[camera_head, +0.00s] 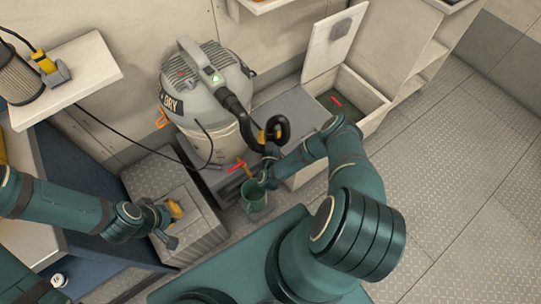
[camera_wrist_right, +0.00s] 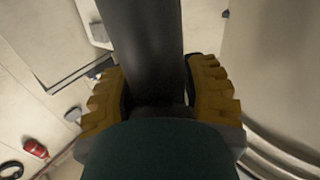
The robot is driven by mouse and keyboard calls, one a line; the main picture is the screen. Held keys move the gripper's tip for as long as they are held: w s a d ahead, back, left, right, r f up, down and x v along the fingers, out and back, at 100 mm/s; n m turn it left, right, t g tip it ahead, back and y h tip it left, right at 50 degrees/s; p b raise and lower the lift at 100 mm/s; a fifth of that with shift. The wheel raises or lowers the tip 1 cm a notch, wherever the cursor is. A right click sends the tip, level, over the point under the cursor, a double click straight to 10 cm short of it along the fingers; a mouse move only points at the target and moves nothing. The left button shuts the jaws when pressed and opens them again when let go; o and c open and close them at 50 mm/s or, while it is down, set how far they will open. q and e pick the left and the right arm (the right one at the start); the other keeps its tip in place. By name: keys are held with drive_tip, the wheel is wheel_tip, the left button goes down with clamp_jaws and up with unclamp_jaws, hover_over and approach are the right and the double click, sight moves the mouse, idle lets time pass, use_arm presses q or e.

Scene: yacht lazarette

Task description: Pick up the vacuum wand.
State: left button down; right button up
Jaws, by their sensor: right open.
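The vacuum wand (camera_head: 236,108) is a thick black tube that comes from the grey wet-dry vacuum (camera_head: 205,95) and curves down toward my right gripper. In the right wrist view, the black tube (camera_wrist_right: 145,45) runs between the two yellow pads of my right gripper (camera_wrist_right: 160,95). The pads stand apart, with gaps showing beside the tube. My left gripper (camera_head: 172,222) is over a grey tread-plate box, well away from the wand; its finger gap is unclear.
An open bin (camera_head: 360,95) with a raised lid (camera_head: 333,42) stands right of the vacuum. A shelf (camera_head: 75,75) at left holds a filter (camera_head: 14,78). The floor at right is clear.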

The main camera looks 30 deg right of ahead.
clamp_jaws()
drive_tip(key=shift+r, duration=0.1)
idle(0.5)
wheel_tip(320, 180, up, 28)
drive_tip(key=p, duration=0.8)
